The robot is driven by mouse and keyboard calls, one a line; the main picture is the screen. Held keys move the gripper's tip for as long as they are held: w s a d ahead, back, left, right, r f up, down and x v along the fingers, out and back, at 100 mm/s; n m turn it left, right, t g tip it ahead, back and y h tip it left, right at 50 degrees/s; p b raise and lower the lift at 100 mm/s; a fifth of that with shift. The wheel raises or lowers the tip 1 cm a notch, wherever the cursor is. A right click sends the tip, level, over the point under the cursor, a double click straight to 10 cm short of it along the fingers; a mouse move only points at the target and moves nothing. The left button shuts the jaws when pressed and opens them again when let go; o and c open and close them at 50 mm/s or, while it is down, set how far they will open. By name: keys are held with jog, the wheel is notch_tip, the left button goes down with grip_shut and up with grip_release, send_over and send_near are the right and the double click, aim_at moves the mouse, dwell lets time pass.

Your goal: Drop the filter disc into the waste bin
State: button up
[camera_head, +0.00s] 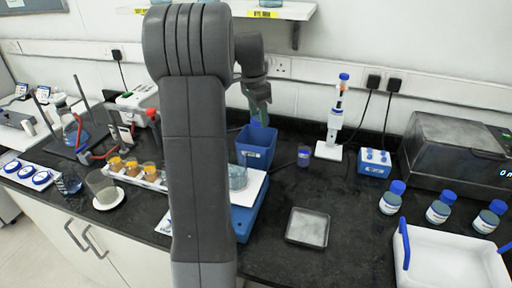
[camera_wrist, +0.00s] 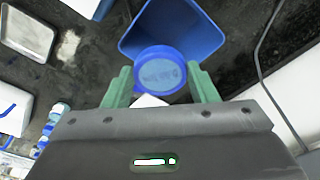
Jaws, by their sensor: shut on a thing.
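The filter disc (camera_wrist: 160,74) is a round blue-rimmed piece with a paler blue face and faint markings. In the wrist view it sits between the green fingers of my gripper (camera_wrist: 159,68), which is shut on it. The waste bin (camera_head: 256,150) is a blue open-topped box on the dark bench. It also shows in the wrist view (camera_wrist: 207,37), behind the disc and partly covered by it. In the head view my gripper (camera_head: 260,104) is above the bin, with a bit of blue at its tips.
A blue scale (camera_head: 247,221) with a glass beaker (camera_head: 238,177) stands in front of the bin, partly hidden by my arm. A pipette stand (camera_head: 329,151) and small blue jar (camera_head: 304,156) are to the right. A grey tray (camera_head: 308,211) lies at the front.

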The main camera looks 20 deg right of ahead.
notch_tip(320, 180, down, 6)
jog(key=b, duration=0.5)
jog(key=shift+r, duration=0.15)
jog(key=o, duration=1)
jog(key=shift+o, duration=0.2)
jog(key=shift+r, duration=0.1)
jog(key=r, duration=0.4)
jog(key=a+r, duration=0.1)
jog(key=r, duration=0.8)
jog(key=shift+s+a+r+p, duration=0.2)
jog(key=shift+a+r+p, duration=0.1)
jog(key=shift+a+p, duration=0.05)
jog(key=shift+f, duration=0.1)
